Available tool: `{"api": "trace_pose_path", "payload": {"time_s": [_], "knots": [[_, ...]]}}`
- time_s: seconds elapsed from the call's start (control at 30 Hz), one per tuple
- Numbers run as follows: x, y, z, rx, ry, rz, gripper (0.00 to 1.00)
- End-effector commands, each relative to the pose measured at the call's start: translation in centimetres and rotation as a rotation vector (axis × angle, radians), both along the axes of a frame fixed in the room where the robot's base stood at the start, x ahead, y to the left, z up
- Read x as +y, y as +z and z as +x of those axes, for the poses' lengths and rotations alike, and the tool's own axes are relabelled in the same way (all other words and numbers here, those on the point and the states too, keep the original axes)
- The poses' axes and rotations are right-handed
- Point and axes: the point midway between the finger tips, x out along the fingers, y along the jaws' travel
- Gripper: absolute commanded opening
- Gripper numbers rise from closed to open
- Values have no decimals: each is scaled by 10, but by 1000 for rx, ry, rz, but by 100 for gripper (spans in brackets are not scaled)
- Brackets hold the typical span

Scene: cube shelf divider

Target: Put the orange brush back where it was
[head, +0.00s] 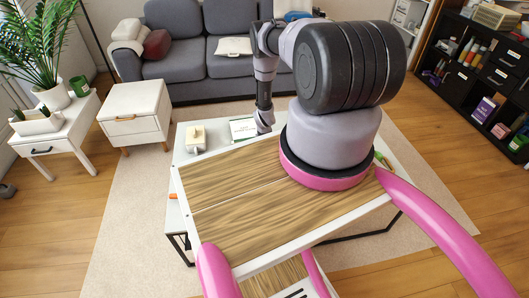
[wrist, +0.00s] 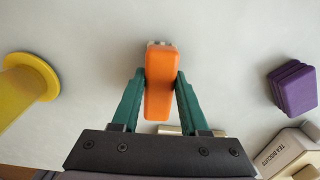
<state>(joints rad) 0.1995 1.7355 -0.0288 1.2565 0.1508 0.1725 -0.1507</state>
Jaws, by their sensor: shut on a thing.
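The orange brush (wrist: 160,85) is between the two green fingers of my gripper (wrist: 161,85) in the wrist view. The fingers press on its sides, and its orange body points away from my wrist. A small pale and dark end shows at its far tip. A plain pale surface lies beyond it; I cannot tell whether the brush touches it. In the head view my arm reaches down at the far side of the wooden-topped surface, and the fingers and brush cannot be made out there.
In the wrist view a yellow round-ended thing (wrist: 28,80) is left, a purple stack (wrist: 292,87) right, and a tea biscuits box (wrist: 290,152) lower right. The head view shows a cream object (head: 195,138) and a white-and-green box (head: 243,129) near my arm. A grey sofa (head: 180,62) stands behind.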

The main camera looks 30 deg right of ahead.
Motion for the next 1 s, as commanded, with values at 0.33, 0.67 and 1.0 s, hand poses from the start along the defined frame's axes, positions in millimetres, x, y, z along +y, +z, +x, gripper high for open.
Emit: {"api": "trace_pose_path", "payload": {"time_s": [0.33,0.67,1.0], "knots": [[0,0,0,0,0,0,0],[0,-5,0,0,0,0,0],[0,-9,0,0,0,0,54]]}}
